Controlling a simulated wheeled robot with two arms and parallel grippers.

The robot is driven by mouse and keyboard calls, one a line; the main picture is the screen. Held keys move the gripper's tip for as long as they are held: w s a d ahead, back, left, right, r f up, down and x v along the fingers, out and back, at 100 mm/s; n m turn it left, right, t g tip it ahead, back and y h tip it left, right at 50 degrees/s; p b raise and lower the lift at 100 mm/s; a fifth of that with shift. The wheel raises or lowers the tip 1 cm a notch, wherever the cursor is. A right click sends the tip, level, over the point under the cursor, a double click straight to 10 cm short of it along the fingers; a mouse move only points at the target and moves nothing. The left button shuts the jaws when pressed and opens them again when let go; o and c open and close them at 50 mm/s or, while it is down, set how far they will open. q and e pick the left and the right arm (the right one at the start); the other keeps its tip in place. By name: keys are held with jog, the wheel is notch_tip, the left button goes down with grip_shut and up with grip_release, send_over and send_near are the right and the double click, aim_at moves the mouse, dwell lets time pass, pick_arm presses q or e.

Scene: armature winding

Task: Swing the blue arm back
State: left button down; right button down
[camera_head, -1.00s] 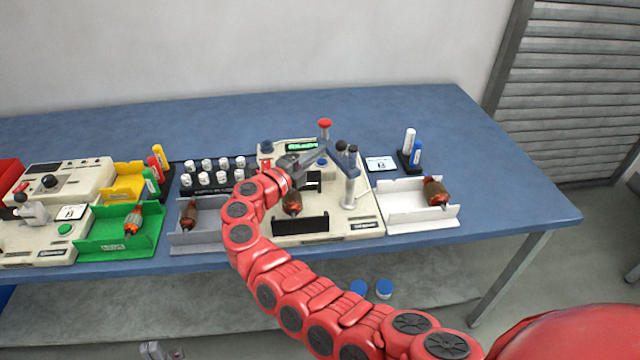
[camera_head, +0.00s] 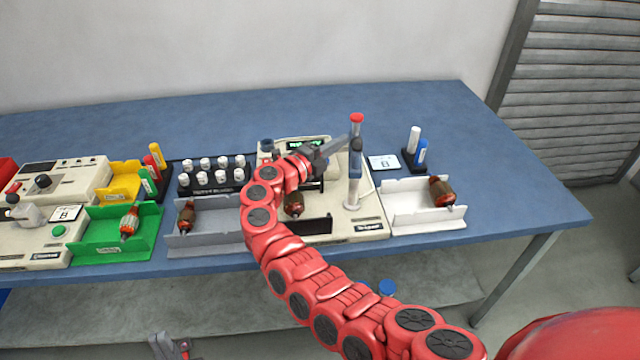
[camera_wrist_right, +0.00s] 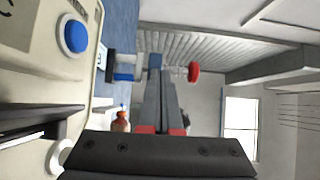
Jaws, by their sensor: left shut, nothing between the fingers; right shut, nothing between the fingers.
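The blue arm (camera_head: 356,156) sits on the white post at the right side of the right-hand winding machine (camera_head: 369,226), with a red knob (camera_head: 356,118) standing up at its end. In the right wrist view the red knob (camera_wrist_right: 193,72) and part of the blue arm (camera_wrist_right: 155,62) lie just beyond the fingertips. My right gripper (camera_head: 347,139) is shut and empty, its tips against or very close to the left side of the arm below the knob; exact contact is unclear. My left gripper (camera_head: 170,345) is shut and empty, low at the front below the table edge.
A copper-wound armature (camera_head: 294,205) sits in the machine. A white tray (camera_head: 425,217) with another armature stands to the right, a card (camera_head: 384,162) and markers (camera_head: 413,140) behind it. A rack of white spools (camera_head: 215,175) stands left. The back right table is clear.

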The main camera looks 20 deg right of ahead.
jog(key=shift+d, duration=0.65)
